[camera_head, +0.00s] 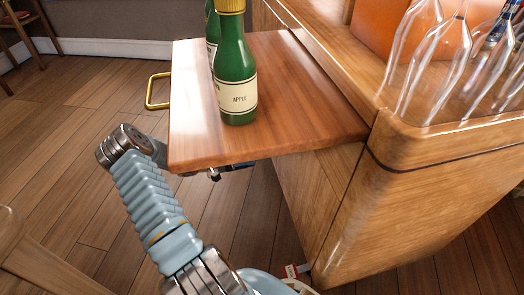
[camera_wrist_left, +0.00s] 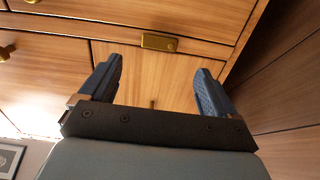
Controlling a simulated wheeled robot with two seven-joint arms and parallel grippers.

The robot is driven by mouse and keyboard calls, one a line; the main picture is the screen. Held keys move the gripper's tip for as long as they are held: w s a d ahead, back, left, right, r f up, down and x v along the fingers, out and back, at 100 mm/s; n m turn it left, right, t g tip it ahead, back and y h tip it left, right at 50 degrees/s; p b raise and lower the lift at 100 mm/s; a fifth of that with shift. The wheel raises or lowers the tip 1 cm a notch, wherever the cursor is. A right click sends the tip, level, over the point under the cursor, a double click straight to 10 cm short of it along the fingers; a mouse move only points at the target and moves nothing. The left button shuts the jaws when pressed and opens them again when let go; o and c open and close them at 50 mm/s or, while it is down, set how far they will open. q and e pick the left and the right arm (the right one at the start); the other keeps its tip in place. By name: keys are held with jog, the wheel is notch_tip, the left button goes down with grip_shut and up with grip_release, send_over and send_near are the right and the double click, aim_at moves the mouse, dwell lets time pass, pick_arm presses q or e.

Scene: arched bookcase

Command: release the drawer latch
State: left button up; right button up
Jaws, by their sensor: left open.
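A small brass latch plate (camera_wrist_left: 160,42) is fixed along the edge between wooden panels in the left wrist view. My left gripper (camera_wrist_left: 160,66) is open and empty, with its two dark blue fingers apart on either side below the plate; they do not appear to touch it. In the head view, my left arm reaches under a wooden board, and only a dark bit of the gripper (camera_head: 215,173) shows below its edge. The latch is hidden there. My right gripper is not in view.
Green bottles, the front one (camera_head: 236,80) labelled APPLE, stand on the wooden board (camera_head: 300,90). A brass handle (camera_head: 157,91) sticks out at its left. Clear glasses (camera_head: 432,55) stand on the cabinet top at right. Floor left of the board is mostly clear.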

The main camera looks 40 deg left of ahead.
pick_arm(q)
jog(key=v, duration=0.5)
jog(key=shift+s+a, duration=0.15)
jog(key=shift+s, duration=0.1)
